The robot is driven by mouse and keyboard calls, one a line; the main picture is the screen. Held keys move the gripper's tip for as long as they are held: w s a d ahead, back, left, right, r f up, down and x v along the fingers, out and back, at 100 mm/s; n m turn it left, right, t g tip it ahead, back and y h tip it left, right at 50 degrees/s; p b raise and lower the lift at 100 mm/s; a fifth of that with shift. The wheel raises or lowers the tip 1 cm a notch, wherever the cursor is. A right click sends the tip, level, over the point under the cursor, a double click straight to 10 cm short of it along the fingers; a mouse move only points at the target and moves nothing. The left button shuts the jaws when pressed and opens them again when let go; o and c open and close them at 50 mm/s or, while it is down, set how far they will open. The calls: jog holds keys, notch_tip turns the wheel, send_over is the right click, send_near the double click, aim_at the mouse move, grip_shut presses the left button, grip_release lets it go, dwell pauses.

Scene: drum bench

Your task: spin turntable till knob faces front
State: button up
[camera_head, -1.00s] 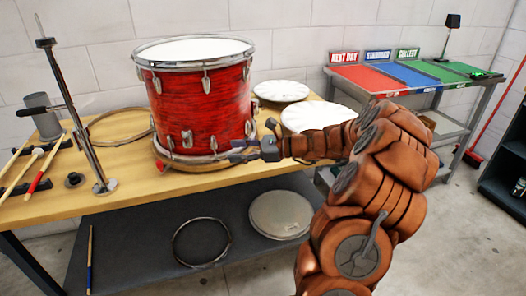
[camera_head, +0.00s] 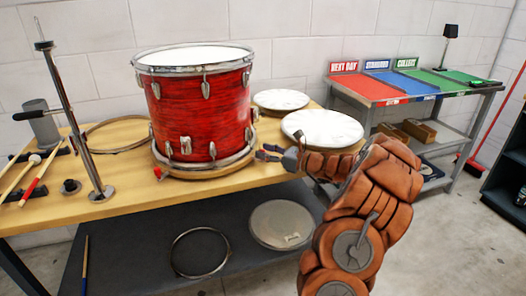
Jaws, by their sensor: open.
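The turntable (camera_head: 205,171) is a low wooden disc on the bench, under a red drum (camera_head: 198,115) with chrome rims and a white head. A small red knob (camera_head: 159,174) shows at the turntable's front-left edge. My gripper (camera_head: 266,153) is to the right of the drum, low over the bench. It is open and empty, with a small gap to the turntable's right side. The rear of the turntable is hidden by the drum.
White drumheads (camera_head: 321,128) lie on the bench at the right, close behind my gripper. A metal stand (camera_head: 76,120) rises at the left beside drumsticks and a hoop (camera_head: 112,134). A shelf below holds another hoop and a drumhead. The bench's front strip is mostly clear.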

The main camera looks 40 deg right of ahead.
jog(key=shift+w+a, duration=0.3)
jog(key=shift+w, duration=0.3)
jog(key=shift+c, duration=0.4)
grip_shut()
